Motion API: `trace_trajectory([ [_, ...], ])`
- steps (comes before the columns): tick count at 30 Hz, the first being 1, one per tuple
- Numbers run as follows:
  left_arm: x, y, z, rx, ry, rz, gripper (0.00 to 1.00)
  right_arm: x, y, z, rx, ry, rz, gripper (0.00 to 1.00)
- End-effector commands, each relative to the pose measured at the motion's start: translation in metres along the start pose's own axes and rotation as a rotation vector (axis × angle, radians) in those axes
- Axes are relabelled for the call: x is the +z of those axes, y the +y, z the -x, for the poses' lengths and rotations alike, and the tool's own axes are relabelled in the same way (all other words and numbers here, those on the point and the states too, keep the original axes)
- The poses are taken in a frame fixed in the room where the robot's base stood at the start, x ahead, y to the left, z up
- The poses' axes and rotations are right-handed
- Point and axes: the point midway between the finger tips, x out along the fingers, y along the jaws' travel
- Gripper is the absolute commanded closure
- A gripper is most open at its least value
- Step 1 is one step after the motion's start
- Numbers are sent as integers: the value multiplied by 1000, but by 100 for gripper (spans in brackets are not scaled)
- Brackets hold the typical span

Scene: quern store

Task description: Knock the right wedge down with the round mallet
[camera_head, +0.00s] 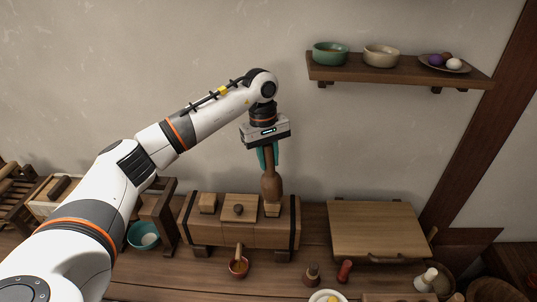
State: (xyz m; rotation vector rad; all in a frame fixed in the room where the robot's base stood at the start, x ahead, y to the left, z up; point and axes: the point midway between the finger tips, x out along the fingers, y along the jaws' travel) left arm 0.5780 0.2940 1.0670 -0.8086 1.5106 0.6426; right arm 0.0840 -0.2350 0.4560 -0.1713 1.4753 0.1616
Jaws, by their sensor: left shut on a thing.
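My left gripper (268,157) points down and is shut on the handle of the round mallet. The mallet (271,188) hangs upright with its brown rounded head at the bottom. Its head is directly above the right wedge (272,210), a pale wooden block in the top of the long wooden chest-like body (222,232). I cannot tell whether head and wedge touch. The left wedge (208,203) stands up at the other end of the body. Between them is a square wooden piece with a dark knob (239,210). My right gripper is not in view.
A wooden board (375,228) lies right of the body. A teal bowl (143,235) is at the left. A wall shelf (400,74) holds bowls.

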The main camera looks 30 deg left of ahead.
Motion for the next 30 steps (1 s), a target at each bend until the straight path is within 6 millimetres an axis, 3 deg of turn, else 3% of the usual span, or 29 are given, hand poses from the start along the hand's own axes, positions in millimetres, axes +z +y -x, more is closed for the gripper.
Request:
trace_trajectory([
  [7, -1, -1, 10, -3, -1, -1, 100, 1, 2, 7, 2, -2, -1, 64],
  [15, -6, -4, 43, -4, -1, -1, 100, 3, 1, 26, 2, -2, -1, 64],
  [30, -6, -3, 39, -2, 0, -1, 100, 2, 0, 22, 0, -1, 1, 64],
])
